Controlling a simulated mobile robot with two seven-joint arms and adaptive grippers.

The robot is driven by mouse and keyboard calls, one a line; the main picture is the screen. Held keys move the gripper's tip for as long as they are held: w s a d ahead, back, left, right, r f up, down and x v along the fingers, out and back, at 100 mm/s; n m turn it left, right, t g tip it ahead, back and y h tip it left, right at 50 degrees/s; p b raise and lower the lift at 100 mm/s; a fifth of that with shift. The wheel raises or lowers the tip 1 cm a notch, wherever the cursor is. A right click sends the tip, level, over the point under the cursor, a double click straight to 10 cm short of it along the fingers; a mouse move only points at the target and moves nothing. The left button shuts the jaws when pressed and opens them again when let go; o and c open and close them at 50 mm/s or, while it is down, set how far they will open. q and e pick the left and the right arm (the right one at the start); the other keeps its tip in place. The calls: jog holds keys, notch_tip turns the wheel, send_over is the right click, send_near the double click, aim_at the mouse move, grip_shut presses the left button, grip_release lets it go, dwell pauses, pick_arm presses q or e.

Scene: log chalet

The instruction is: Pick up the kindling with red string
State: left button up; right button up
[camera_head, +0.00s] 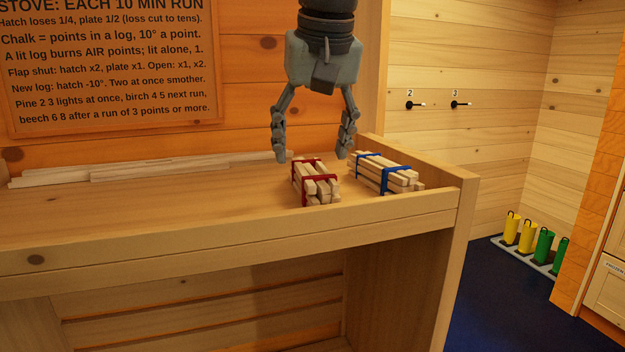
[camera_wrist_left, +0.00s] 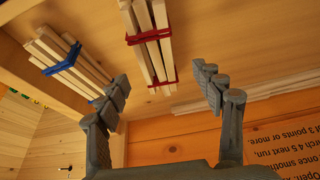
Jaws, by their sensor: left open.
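The kindling with red string (camera_head: 316,184) is a bundle of pale sticks lying on the wooden bench top. It also shows at the top middle of the left wrist view (camera_wrist_left: 150,45). My left gripper (camera_head: 314,158) points down, open and empty, above and a little behind this bundle, with its fingers spread to either side. In the left wrist view the gripper's two fingers (camera_wrist_left: 167,90) stand apart with the red-string bundle showing beyond the gap. My right gripper is in neither view.
A bundle with blue string (camera_head: 387,174) lies close on the right, near my gripper's right finger. It also shows in the left wrist view (camera_wrist_left: 68,62). Long pale strips (camera_head: 150,170) lie along the back. A raised rim (camera_head: 250,232) edges the bench front.

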aim_at(312, 165)
pick_arm(q)
jog(key=x, duration=0.4)
jog(key=shift+w+d+f, duration=0.1)
jog(key=shift+f, duration=0.05)
jog(key=c, duration=1.3)
